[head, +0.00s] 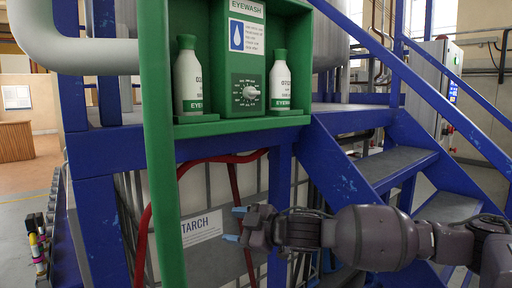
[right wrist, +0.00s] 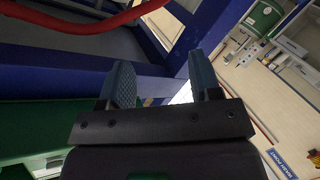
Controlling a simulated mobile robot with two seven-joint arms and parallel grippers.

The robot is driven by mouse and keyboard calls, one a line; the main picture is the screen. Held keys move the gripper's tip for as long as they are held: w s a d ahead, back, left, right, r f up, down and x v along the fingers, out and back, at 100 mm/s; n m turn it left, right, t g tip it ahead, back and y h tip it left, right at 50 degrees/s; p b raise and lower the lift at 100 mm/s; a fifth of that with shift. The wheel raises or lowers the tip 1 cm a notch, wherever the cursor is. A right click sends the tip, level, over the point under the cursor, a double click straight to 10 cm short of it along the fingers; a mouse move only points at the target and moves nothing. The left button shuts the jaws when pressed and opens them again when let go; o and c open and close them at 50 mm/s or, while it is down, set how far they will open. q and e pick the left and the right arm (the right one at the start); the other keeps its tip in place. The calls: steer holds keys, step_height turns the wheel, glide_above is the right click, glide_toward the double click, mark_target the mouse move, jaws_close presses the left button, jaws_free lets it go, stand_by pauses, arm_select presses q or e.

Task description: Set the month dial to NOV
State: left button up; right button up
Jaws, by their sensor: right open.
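My left gripper is not in view.
White eyewash bottles (head: 188,78) (head: 280,85) stand on either side of the dial. A green post (head: 160,150), a red hose (head: 144,225) and blue stairs (head: 345,165) surround my right arm. The blue platform beam (head: 110,150) lies above the gripper.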

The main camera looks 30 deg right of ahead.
steer(key=s+d+r+t+h, duration=0.1)
steer(key=d+r, duration=0.2)
steer(key=r, duration=0.6)
steer(key=d+r+t+h, duration=0.1)
steer(key=d+r, duration=0.1)
steer(key=r, duration=0.7)
steer(key=t+h+p, duration=0.1)
steer(key=t+h, duration=0.1)
glide_toward(256, 93)
arm_select(q)
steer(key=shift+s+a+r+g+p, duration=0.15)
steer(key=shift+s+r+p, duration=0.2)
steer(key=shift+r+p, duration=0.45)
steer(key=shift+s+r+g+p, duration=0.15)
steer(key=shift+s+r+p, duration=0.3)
steer(key=shift+p, duration=0.65)
arm_select(e)
steer(key=shift+w+a+r, duration=0.1)
steer(key=shift+w+a, duration=0.15)
steer(key=shift+w, duration=1.4)
steer(key=shift+w+a, duration=0.3)
steer(key=shift+w, duration=1.35)
steer(key=shift+w+a, duration=0.25)
steer(key=shift+w, duration=1.4)
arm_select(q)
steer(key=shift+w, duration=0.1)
arm_select(e)
steer(key=c, duration=0.9)
steer(key=shift+c, duration=0.2)
steer(key=shift+m, duration=0.3)
